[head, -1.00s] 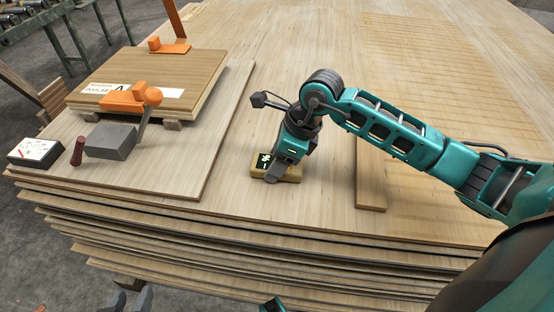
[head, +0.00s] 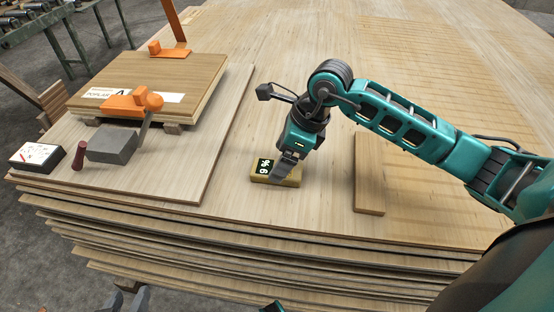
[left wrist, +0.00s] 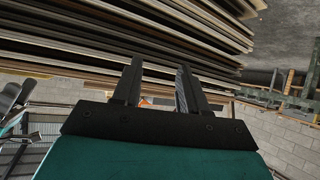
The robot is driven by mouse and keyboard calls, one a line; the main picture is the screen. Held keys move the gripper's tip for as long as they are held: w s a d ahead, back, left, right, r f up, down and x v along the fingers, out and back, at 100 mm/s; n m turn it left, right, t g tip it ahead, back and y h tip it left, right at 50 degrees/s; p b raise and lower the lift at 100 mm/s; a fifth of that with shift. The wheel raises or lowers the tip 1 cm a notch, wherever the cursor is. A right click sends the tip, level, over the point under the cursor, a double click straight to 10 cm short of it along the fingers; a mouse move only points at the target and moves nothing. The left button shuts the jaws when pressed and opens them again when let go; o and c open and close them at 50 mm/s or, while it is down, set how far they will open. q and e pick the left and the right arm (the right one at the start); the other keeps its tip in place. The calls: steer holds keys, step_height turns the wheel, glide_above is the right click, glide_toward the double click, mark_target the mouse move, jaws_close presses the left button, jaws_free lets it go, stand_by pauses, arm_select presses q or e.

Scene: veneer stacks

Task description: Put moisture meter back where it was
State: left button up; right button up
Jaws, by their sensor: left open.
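The moisture meter (head: 262,168), a small yellow block with a dark display reading upside down, lies on the large veneer sheet near its front edge. My right gripper (head: 284,173), on the teal arm from the right, points down at the meter's right part. A finger covers some of its top; whether the fingers grip it is unclear. My left gripper (head: 130,300) shows only as dark fingertips at the bottom edge, below the stack front. In the left wrist view it (left wrist: 158,92) is open and empty, with the stacked sheet edges beyond.
A smaller board with a labelled panel (head: 205,90) and orange clamps (head: 125,103) lies left of the meter. A grey block (head: 112,145), a dark red handle (head: 78,156) and a black-and-white box (head: 36,156) are at the left. A wooden strip (head: 369,190) lies right.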

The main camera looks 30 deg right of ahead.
steer(key=p+v, duration=0.1)
steer(key=v, duration=0.8)
steer(key=shift+p, duration=0.3)
steer(key=shift+a+f, duration=0.1)
